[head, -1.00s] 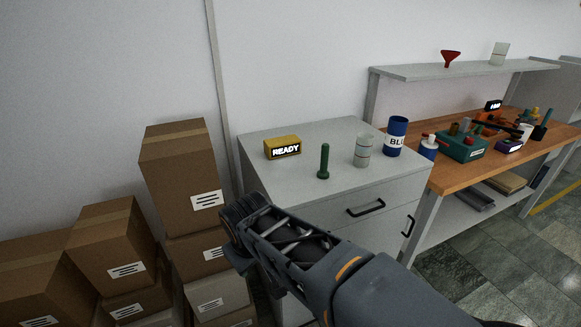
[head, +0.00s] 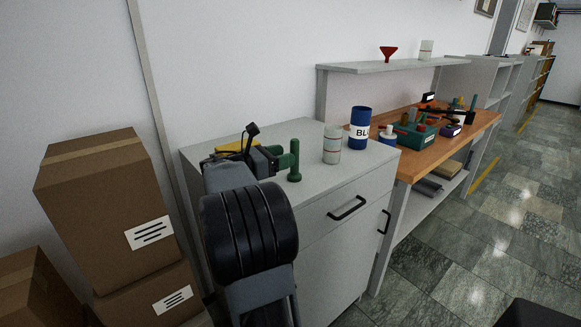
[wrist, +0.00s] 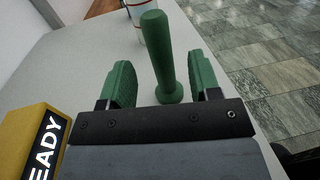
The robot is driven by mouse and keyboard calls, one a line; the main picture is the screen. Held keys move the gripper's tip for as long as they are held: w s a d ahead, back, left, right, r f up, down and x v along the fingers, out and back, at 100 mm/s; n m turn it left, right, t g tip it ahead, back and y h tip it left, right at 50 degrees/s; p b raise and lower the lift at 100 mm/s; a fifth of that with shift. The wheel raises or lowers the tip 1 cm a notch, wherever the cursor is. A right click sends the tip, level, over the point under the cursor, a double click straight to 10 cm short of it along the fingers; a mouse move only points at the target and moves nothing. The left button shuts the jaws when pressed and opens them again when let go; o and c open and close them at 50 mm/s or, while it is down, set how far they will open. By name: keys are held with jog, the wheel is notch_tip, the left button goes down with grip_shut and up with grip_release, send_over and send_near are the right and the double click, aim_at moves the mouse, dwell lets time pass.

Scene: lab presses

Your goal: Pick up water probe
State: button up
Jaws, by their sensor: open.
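The green probe (head: 294,161), a slim upright rod on a wider round foot, stands on the grey cabinet top (head: 312,182). My gripper (head: 279,161) is open and empty, just left of the probe in the head view. In the wrist view the probe (wrist: 158,52) appears between the two green finger pads of my gripper (wrist: 162,82), with a gap on each side. Its foot shows low between the pads, closer to the right one. I cannot tell how deep it sits between them.
A yellow box (head: 236,146) reading READY in the wrist view (wrist: 33,140) stands left of my gripper, partly hidden in the head view. A white-grey can (head: 332,145) and a blue can (head: 360,128) stand right of the probe. Cardboard boxes (head: 110,205) are stacked left of the cabinet.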

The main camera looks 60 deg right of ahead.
jog(key=shift+r+x, duration=0.1)
jog(key=shift+x, duration=1.45)
jog(key=shift+r+x, duration=0.15)
jog(key=shift+x, duration=1.4)
jog(key=c, duration=1)
jog(key=shift+r, duration=0.1)
jog(key=shift+c, duration=0.2)
